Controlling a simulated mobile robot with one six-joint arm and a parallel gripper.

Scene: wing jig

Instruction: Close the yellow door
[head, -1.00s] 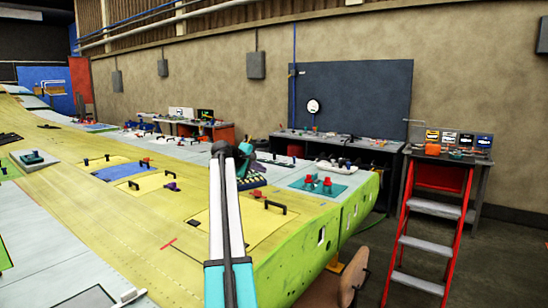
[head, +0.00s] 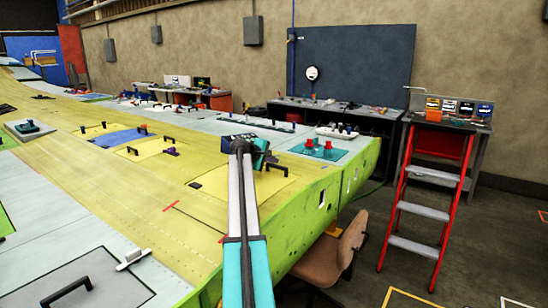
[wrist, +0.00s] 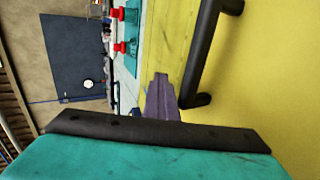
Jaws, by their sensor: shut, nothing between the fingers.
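A yellow door (head: 225,190) with a black bar handle (head: 277,169) lies on the wing in front of my gripper. It looks roughly level with the skin; a small gap cannot be told. In the wrist view the yellow surface (wrist: 270,95) fills the right side, with the black handle (wrist: 203,58) close by. My gripper (head: 262,150) is above the door's far part, left of the handle in the head view, and hides some of the door. In the wrist view its teal and black body (wrist: 155,135) spans the bottom. It is shut and empty, apart from the handle.
A purple piece (wrist: 162,98) sits beside the handle in the wrist view. Smaller yellow panels (head: 155,148) lie left on the wing. Red knobs on a teal plate (head: 318,150) are beyond. A chair (head: 330,250) and red ladder (head: 430,210) stand right.

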